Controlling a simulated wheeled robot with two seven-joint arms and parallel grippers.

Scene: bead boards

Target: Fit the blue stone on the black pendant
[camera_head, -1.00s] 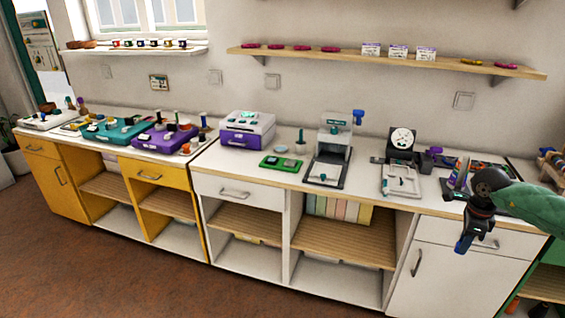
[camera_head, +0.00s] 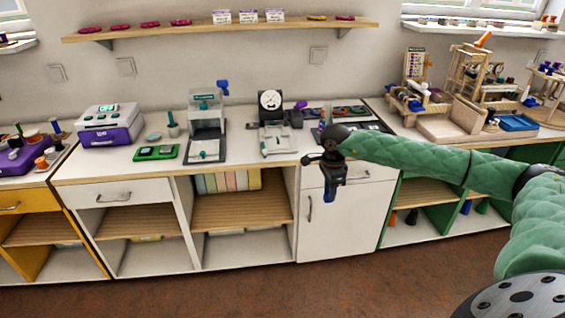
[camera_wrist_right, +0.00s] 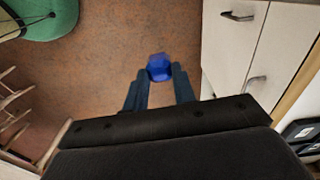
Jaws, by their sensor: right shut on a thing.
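The blue stone (camera_wrist_right: 158,62) is faceted and sits between the fingertips of my right gripper (camera_wrist_right: 159,77) in the right wrist view, with floor below it. In the head view my right gripper (camera_head: 329,194) hangs pointing down in front of the white cabinet, below the countertop edge. It is shut on the stone, and the stone is too small there to tell from the blue fingers. I cannot make out the black pendant in either view. My left gripper is out of view.
A dark tray (camera_head: 373,126) with small items lies on the white counter (camera_head: 240,158) behind my right arm. A press (camera_head: 206,127), a dial device (camera_head: 271,104) and a green board (camera_head: 156,153) stand left. A wooden workbench with tools (camera_head: 462,112) is right. The floor in front is clear.

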